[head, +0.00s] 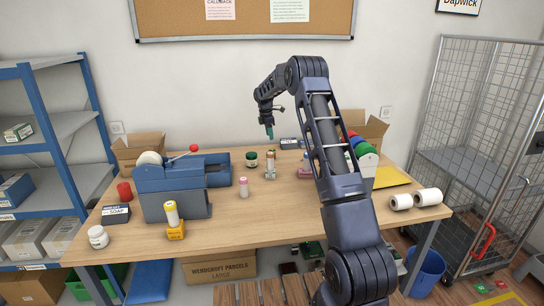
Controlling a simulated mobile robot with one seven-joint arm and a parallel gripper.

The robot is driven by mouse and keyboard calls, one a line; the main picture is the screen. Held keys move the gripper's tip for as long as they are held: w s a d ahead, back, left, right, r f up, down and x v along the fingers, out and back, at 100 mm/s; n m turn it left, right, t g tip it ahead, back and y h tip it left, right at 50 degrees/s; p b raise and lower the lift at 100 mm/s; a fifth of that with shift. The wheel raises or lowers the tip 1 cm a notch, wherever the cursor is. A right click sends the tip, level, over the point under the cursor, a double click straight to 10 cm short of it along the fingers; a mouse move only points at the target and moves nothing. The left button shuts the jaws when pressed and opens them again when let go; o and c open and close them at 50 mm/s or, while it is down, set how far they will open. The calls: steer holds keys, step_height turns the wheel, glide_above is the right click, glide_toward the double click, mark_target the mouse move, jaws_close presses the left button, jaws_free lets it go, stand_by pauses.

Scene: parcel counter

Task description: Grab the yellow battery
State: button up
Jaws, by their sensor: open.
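A small yellow block (176,231), which looks like the yellow battery, sits near the front left edge of the table (290,225). A pale cylinder with a yellow label (171,213) stands at it; I cannot tell whether it is on the block or just behind it. My gripper (269,132) is open, pointing down above the back middle of the table, with teal fingertips. It is well behind and to the right of the yellow block, and nothing shows between its fingers.
A blue-grey tape machine (180,185) stands behind the yellow block. A pink-capped bottle (244,187) and small jars stand mid-table. The front middle is clear.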

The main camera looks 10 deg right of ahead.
mark_target(272, 150)
steer(key=f, duration=0.6)
steer(key=shift+w+d+f, duration=0.3)
steer(key=shift+w+d, duration=0.05)
steer(key=shift+w, duration=0.05)
steer(key=shift+w+d+f, duration=0.15)
steer(key=shift+f, duration=0.7)
steer(key=shift+w+d+f, duration=0.15)
steer(key=shift+d+f, duration=0.05)
steer(key=shift+f, duration=0.65)
steer(key=shift+w+d+f, duration=0.15)
steer(key=shift+f, duration=0.7)
steer(key=shift+c, duration=0.3)
jaws_close()
